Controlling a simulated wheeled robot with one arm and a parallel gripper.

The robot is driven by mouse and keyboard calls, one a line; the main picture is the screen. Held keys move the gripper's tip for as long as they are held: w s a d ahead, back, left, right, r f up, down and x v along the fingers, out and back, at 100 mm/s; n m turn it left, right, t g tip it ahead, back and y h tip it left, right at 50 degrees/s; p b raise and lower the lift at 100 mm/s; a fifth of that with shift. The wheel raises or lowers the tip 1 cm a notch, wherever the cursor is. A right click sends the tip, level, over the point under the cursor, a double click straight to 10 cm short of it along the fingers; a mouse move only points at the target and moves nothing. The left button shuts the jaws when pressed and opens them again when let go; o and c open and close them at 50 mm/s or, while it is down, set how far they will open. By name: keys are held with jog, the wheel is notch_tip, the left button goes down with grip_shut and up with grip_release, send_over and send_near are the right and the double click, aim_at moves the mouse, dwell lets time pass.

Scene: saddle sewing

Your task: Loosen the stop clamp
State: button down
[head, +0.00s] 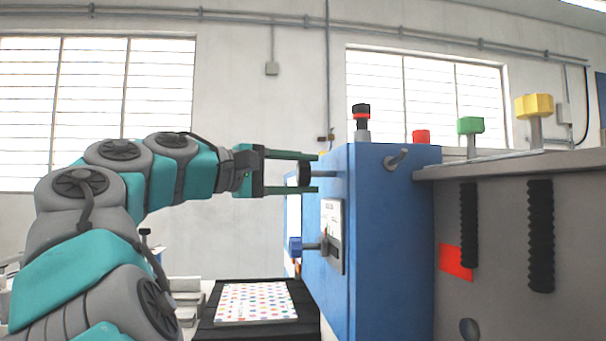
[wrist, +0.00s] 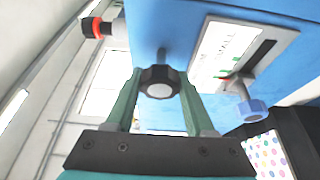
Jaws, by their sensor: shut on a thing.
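A black lobed knob (head: 304,177) with a pale centre sits on a short shaft on the left face of the blue machine (head: 372,230). My gripper (head: 305,174) has its two green fingers around this knob, one above and one below in the head view. The wrist view shows the black knob (wrist: 159,82) between the fingertips. Below it, a blue knob (head: 295,246) sticks out from a slotted white plate (head: 332,222); the wrist view also shows this blue knob (wrist: 253,110), apart from the fingers. No label names the stop clamp, so I cannot tell which knob it is.
Green (head: 470,125) and yellow (head: 534,106) knobs rise at the right. A dotted sheet (head: 256,302) lies on a dark stand below. Space left of the machine around the gripper is free.

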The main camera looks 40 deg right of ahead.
jog(key=shift+c, duration=1.3)
grip_release()
jog(key=w+a, duration=0.1)
jog(key=a, duration=0.6)
jog(key=shift+a, duration=0.4)
jog(key=shift+w, duration=0.1)
